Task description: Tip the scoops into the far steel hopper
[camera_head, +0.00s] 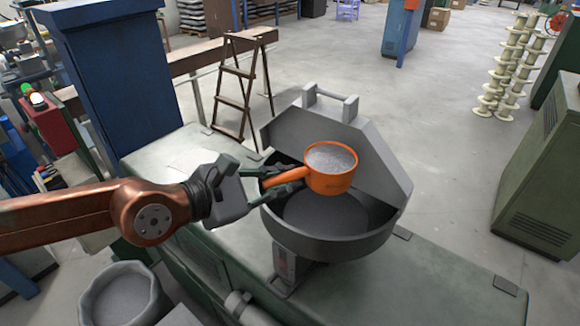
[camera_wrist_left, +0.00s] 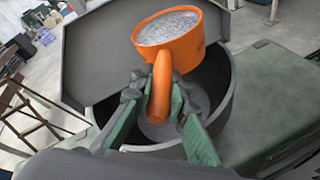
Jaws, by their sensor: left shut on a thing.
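An orange scoop (camera_head: 330,178), full of grey granules, is held upright above the open steel hopper (camera_head: 320,243). My left gripper (camera_head: 272,180) is shut on the scoop's handle. The scoop and its handle (camera_wrist_left: 162,85) also show in the left wrist view, with the gripper fingers (camera_wrist_left: 160,105) on both sides of the handle. The hopper is a round grey bowl with its lid (camera_head: 350,150) raised at the back. Grey material lies on the bowl's floor. My right gripper is not in view.
A grey sack-like container (camera_head: 122,295) with grey material stands at the bottom left. The hopper stands on a green bench top (camera_head: 420,285). A blue column (camera_head: 115,80) rises behind my left arm. Green cabinets (camera_head: 545,175) stand at the right.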

